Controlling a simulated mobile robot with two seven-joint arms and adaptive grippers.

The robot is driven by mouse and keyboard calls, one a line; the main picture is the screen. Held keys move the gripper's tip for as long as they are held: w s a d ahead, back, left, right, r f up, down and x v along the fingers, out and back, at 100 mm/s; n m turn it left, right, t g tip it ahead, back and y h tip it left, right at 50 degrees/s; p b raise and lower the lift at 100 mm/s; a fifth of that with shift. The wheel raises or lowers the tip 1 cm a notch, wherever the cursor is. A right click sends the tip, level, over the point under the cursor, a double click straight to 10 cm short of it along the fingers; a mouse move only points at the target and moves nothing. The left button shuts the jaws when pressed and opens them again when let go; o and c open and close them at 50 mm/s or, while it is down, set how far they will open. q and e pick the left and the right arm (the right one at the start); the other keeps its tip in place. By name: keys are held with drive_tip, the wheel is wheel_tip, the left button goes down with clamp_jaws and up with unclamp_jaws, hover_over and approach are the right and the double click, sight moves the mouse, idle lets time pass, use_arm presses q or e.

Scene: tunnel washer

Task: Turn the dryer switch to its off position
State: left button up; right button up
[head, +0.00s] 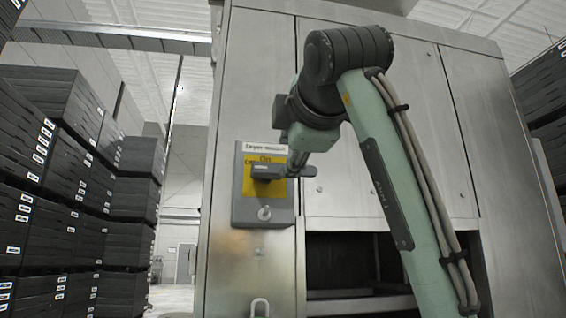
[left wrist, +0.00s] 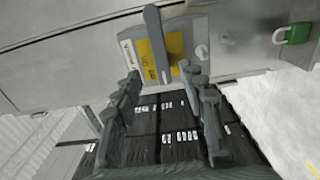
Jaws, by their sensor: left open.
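The dryer switch is a grey box (head: 265,206) with a yellow plate (head: 276,186), fixed to the front of the steel cabinet. Its dark handle (head: 266,172) lies about level across the plate in the head view, below the "ON" lettering. In the left wrist view the handle (left wrist: 155,42) shows as a long bar over the yellow plate (left wrist: 147,62). My left gripper (head: 292,171) is at the right of the handle. In the wrist view its open fingers (left wrist: 160,72) stand either side of the handle's near end. I cannot tell whether either finger touches it. My right gripper is out of view.
The steel cabinet (head: 250,75) rises behind the switch, with a dark opening (head: 340,262) at lower right. A green padlock (left wrist: 294,33) hangs on the cabinet in the wrist view. Stacked black crates (head: 60,150) stand at the left, with a clear aisle between.

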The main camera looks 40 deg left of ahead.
use_arm(q)
drive_tip(key=v, duration=0.3)
idle(0.6)
